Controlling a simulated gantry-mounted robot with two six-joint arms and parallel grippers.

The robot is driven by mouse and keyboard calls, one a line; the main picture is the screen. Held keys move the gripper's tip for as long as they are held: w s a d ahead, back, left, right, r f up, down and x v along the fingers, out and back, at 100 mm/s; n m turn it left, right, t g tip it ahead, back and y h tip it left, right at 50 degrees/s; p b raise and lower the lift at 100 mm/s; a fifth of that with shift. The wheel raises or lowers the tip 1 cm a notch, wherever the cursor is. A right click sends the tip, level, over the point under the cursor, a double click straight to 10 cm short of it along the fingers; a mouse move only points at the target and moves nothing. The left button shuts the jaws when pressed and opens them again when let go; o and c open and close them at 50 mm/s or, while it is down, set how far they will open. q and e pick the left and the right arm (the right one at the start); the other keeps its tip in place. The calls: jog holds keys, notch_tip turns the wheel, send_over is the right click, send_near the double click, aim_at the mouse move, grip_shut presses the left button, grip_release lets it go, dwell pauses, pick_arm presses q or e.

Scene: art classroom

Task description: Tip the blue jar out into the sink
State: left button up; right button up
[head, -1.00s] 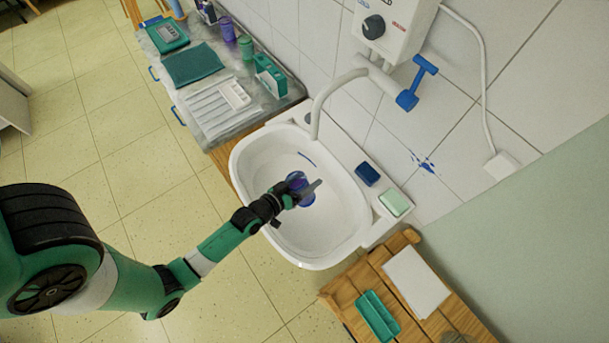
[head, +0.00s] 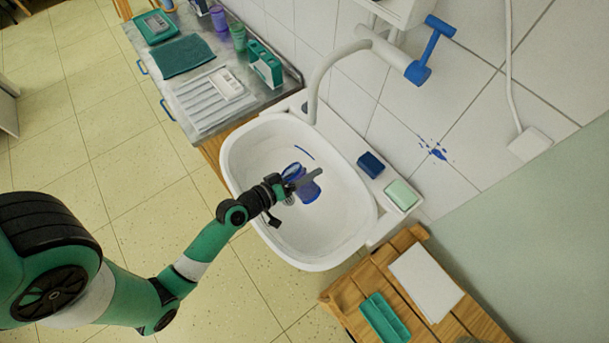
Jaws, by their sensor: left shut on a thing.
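The blue jar (head: 309,190) is over the basin of the white sink (head: 335,232). My left gripper (head: 294,192) is shut on it and partly covers it. The jar looks tilted, with its rim toward the upper left of the picture. I cannot tell whether anything is still inside, or whether it touches the basin. A thin dark blue streak (head: 304,153) marks the basin wall behind it. My right gripper is not in view.
A white tap (head: 325,75) with a blue lever (head: 431,45) arches over the sink's back. A blue block (head: 371,164) and a pale green soap (head: 401,195) lie on the right rim. A cluttered metal counter (head: 215,128) adjoins left; a wooden stand (head: 355,282) stands in front right.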

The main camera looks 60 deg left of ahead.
pick_arm(q)
jog(key=shift+f+n+t+h+b, duration=0.55)
jog(key=shift+n+b, duration=0.95)
jog(key=shift+b, duration=1.2)
jog(key=n+t+b, duration=0.1)
jog(key=b, duration=0.1)
jog(key=n+b, duration=0.1)
jog(key=n, duration=0.1)
jog(key=a+n+t+b, duration=0.1)
jog(key=b, duration=0.1)
jog(key=shift+s+f+n+t+b, duration=0.3)
jog(key=shift+f+n+t+b, duration=0.05)
jog(key=shift+n, duration=0.05)
jog(key=shift+s+a+r+n, duration=0.1)
jog(key=shift+a+r+n, duration=0.15)
jog(key=shift+r+n, duration=0.4)
jog(key=shift+f, duration=0.15)
